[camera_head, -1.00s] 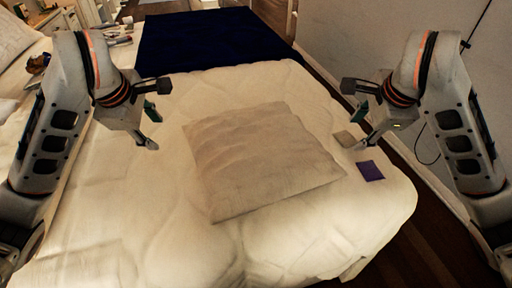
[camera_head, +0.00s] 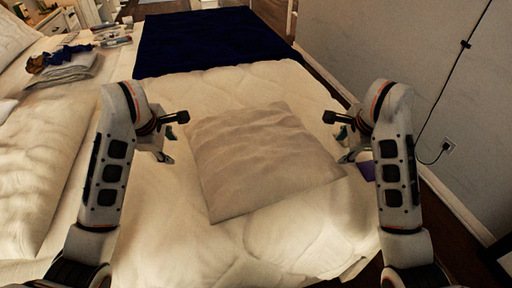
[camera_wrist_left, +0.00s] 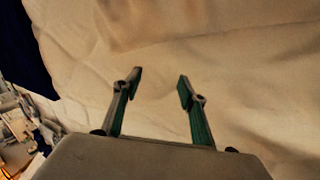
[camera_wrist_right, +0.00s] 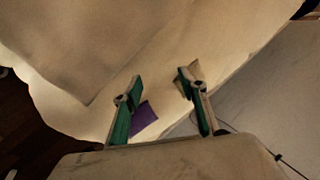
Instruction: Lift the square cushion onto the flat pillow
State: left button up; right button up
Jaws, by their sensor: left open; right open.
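The square cushion (camera_head: 262,160) is beige and lies flat on the cream bedding, between my two grippers in the head view. It also shows at the upper left of the right wrist view (camera_wrist_right: 95,45). My left gripper (camera_head: 171,145) is open and empty, just left of the cushion. Its spread fingers show in the left wrist view (camera_wrist_left: 160,92). My right gripper (camera_head: 345,148) is open at the cushion's right edge; its fingers show apart in the right wrist view (camera_wrist_right: 155,95). I cannot tell whether it touches the cushion. A pale pillow (camera_head: 14,38) lies at the upper left; I cannot tell if it is the flat one.
A dark blue blanket (camera_head: 205,38) covers the bed's far end. A folded stack (camera_head: 68,70) with a blue item lies at the left. A small purple cloth (camera_wrist_right: 144,118) lies near my right gripper. A wall (camera_head: 455,80) stands close on the right.

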pick_arm(q)
jog(key=shift+w+d+f, duration=0.15)
jog(key=shift+d+f, duration=0.1)
pick_arm(e)
jog(key=shift+w+a+f, duration=0.15)
jog(key=shift+a+f, duration=0.1)
jog(key=shift+a, duration=0.05)
pick_arm(q)
jog(key=shift+d, duration=0.5)
pick_arm(e)
jog(key=shift+a, duration=0.5)
pick_arm(q)
jog(key=shift+d, duration=0.1)
pick_arm(e)
jog(key=shift+a, duration=0.1)
